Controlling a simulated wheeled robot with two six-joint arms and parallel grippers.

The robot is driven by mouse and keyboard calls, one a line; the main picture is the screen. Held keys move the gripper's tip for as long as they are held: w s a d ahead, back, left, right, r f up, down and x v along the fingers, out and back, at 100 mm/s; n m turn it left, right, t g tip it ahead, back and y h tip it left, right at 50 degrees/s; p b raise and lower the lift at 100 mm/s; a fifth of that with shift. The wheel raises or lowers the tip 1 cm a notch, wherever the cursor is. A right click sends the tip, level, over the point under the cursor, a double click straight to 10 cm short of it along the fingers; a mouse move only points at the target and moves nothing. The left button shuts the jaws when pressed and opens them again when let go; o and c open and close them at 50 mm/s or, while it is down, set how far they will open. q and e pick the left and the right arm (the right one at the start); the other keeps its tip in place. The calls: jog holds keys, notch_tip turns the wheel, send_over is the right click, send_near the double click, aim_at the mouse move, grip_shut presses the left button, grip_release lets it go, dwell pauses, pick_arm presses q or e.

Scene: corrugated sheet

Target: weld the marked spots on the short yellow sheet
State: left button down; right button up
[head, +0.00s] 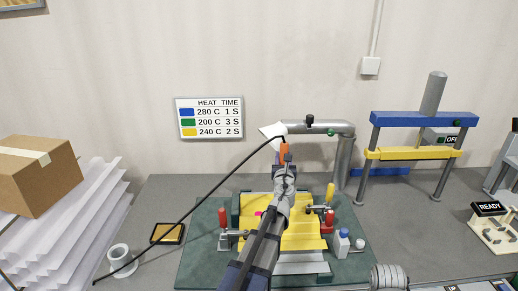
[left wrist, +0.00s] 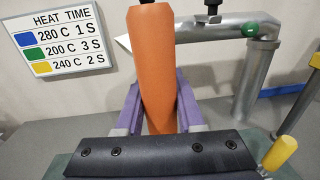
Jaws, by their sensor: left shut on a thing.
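The short yellow sheet (head: 310,236) lies in a fixture on the green mat (head: 200,270). A small pink mark (head: 258,213) shows on its left part; my arm hides the sheet's middle. My left gripper (head: 285,160) is above the sheet's far edge, shut on an upright orange-handled tool (head: 284,150). In the left wrist view the orange handle (left wrist: 152,70) stands between the purple fingers. A black cable runs from near the tool down to the left. The tool's working tip cannot be made out.
Red-handled clamps (head: 222,218) flank the sheet. A metal extraction pipe (head: 345,155) with a pale hood stands behind the tool. A blue-capped bottle (head: 341,242) is right, a black pad (head: 167,233) and white spool (head: 121,258) left. A blue-yellow press (head: 415,153) stands back right.

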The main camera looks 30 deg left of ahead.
pick_arm(q)
jog(key=s+a+r+n+g+y+p, duration=0.1)
jog(key=s+a+n+g+y, duration=0.3)
jog(key=a, duration=0.4)
jog(key=shift+s+a+r+y, duration=0.2)
jog(key=shift+s+r+y, duration=0.3)
jog(key=shift+s+y, duration=0.2)
jog(key=shift+d, duration=0.1)
notch_tip(320, 180, down, 10)
jog(key=b, duration=1)
jog(key=shift+f, duration=0.15)
jog(key=shift+f+b, duration=0.35)
jog(key=shift+f, duration=0.05)
dwell(1.1)
jog(key=shift+r, duration=0.15)
dwell(0.7)
